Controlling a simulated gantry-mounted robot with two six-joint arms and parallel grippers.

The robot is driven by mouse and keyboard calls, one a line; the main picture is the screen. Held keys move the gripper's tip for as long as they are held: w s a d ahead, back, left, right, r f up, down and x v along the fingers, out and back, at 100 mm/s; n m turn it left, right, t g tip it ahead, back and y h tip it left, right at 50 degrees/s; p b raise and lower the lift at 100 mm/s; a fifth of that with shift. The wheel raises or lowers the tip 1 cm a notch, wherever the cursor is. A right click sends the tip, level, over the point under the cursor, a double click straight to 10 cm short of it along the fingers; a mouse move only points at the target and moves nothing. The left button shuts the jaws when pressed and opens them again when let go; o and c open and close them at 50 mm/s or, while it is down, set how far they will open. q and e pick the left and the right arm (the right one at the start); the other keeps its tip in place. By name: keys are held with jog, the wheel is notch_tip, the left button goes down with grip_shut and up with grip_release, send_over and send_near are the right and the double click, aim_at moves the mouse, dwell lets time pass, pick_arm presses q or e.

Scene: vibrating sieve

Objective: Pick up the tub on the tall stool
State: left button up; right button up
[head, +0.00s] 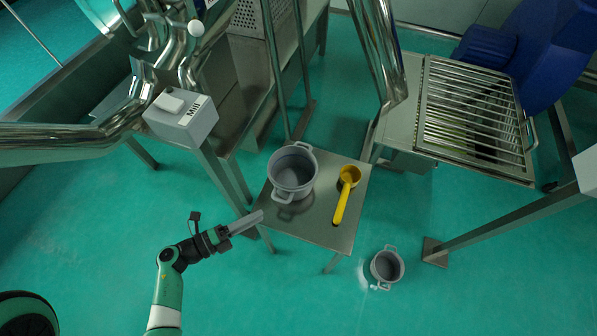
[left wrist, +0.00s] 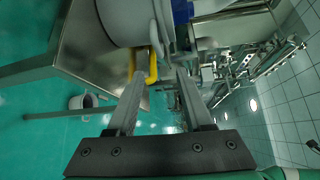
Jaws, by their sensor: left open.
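The grey tub (head: 292,172) with two loop handles stands upright on the steel-topped tall stool (head: 306,229). Its near handle points toward my left gripper (head: 258,219). The gripper is open and empty, at the stool's left edge, just short of the tub and apart from it. In the left wrist view the two fingers (left wrist: 160,85) are spread, and the tub (left wrist: 122,20) shows beyond them at the top, partly cut off by the frame. The stool top (left wrist: 75,45) shows at the upper left there. My right gripper is not in view.
A yellow ladle (head: 343,200) lies on the stool right of the tub. A smaller grey pot (head: 387,266) stands on the green floor beside a white spill. A grey box (head: 181,117) and steel pipes are behind left; a slatted grate (head: 474,115) is at right.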

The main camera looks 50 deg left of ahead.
aim_at(290, 199)
pick_arm(q)
jog(key=b+x, duration=0.2)
jog(key=x, duration=0.4)
jog(key=shift+f, duration=0.15)
jog(key=shift+w+b, duration=0.3)
jog(key=shift+w, duration=0.1)
jog(key=shift+w+d, duration=0.1)
jog(key=b+x, duration=0.2)
jog(key=x, duration=0.3)
jog(key=shift+b, duration=0.3)
jog(key=shift+c, duration=0.4)
grip_shut()
